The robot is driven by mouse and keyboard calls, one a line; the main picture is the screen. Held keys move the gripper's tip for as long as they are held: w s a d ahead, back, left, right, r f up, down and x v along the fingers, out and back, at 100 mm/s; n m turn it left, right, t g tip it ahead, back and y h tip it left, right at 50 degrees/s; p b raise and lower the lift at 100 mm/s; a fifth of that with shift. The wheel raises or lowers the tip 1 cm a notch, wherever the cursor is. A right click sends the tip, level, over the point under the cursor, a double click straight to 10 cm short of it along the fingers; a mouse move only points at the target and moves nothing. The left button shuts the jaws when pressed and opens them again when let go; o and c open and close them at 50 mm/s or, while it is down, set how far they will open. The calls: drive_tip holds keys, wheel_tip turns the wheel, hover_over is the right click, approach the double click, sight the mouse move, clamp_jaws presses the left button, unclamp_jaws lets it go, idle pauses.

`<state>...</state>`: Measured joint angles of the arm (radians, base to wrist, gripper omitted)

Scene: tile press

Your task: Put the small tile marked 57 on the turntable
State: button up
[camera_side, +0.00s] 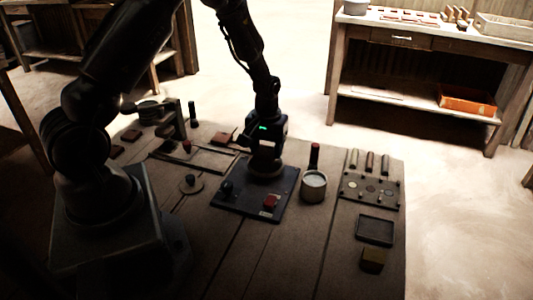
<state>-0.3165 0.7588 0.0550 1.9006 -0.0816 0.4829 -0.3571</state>
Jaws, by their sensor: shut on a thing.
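My gripper (266,163) points down over the rear part of a dark square plate (239,204). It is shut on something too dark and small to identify. A pale round edge shows just under the fingers, and I cannot tell whether it is touching them. I cannot read the mark 57 on any tile. Small reddish-brown tile-like pieces (132,135) lie at the left back of the bench. A small round disc with a dark knob (191,184) lies left of the plate. I cannot tell for certain which round thing is the turntable.
A red block (271,202) and a dark knob (226,187) sit on the plate. Right of it stand a pale cup (313,188), a drilled board (370,190), a dark tray (375,231) and a brownish block (373,260). The bench's front middle is clear.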

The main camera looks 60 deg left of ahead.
drive_tip(key=shift+f, duration=1)
drive_tip(key=shift+f, duration=0.1)
drive_tip(key=o, duration=0.9)
drive_tip(key=shift+o, duration=0.2)
wheel_tip(320, 180, up, 12)
wheel_tip(320, 180, up, 9)
drive_tip(key=m+t, duration=0.2)
hover_over(267, 150)
drive_tip(key=s+d, duration=0.2)
drive_tip(key=d, duration=0.3)
drive_tip(key=s+d+r+m+t, duration=0.1)
drive_tip(key=s+d+r+m, duration=0.1)
drive_tip(key=s+d+r, duration=0.25)
drive_tip(key=s+d+r+m+t, duration=0.1)
drive_tip(key=s+d+r+m, duration=0.1)
drive_tip(key=s, duration=0.3)
drive_tip(key=s+d+r+m+t, duration=0.1)
drive_tip(key=s+d+r+m, duration=0.1)
drive_tip(key=s, duration=0.3)
drive_tip(key=shift+s+d+r+m+t, duration=0.15)
drive_tip(key=shift+s+r+m+t, duration=0.15)
drive_tip(key=shift+r+m, duration=0.25)
drive_tip(key=shift+r, duration=0.1)
